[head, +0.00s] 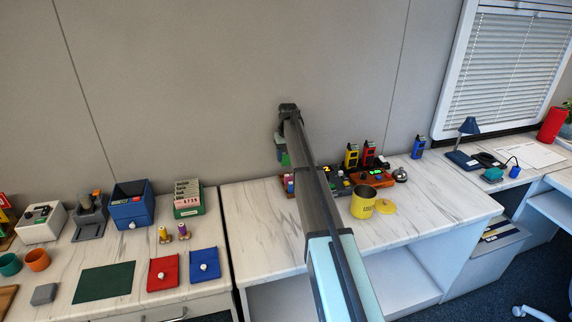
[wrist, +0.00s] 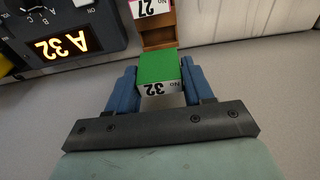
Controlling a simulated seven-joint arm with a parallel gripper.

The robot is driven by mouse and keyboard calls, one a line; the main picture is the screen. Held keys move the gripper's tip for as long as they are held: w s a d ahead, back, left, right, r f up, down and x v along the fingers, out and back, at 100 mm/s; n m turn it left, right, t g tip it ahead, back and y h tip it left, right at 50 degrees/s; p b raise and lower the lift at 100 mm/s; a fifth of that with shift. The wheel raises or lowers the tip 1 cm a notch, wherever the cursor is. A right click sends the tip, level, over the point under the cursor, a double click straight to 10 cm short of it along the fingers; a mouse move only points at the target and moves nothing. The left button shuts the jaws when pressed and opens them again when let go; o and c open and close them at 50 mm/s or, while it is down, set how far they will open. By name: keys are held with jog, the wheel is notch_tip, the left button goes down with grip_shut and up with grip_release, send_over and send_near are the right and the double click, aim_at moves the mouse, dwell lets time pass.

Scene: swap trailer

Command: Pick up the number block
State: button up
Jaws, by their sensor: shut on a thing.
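The number block (wrist: 158,68) has a green top and a white face marked "No 32", upside down in the wrist view. My gripper (wrist: 157,82) is shut on it, with one blue finger on each side. In the head view the green block (head: 286,160) shows at the end of my arm, over the back edge of the right-hand counter. A wooden rack (wrist: 159,38) lies just beyond the block, with a pink-edged block marked "No 27" (wrist: 150,8) in it. I cannot tell whether the held block is fully clear of the rack.
A dark device with a lit "A 32" display (wrist: 62,46) stands beside the rack. A yellow mug (head: 363,203), its yellow lid (head: 386,207) and yellow and red gadgets (head: 369,153) stand right of my arm. The counter's front left (head: 255,235) is clear.

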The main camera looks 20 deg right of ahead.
jog(key=s, duration=1.8)
jog(key=shift+f, duration=0.2)
jog(key=s+d+r, duration=0.3)
jog(key=d+r, duration=0.1)
jog(key=d, duration=0.3)
jog(key=s+d+r, duration=0.3)
jog(key=d, duration=0.5)
jog(key=s+d+r, duration=0.4)
jog(key=d, duration=0.4)
jog(key=shift+d+r, duration=0.25)
jog(key=shift+r, duration=0.05)
jog(key=shift+f, duration=0.1)
jog(key=shift+f, duration=2.85)
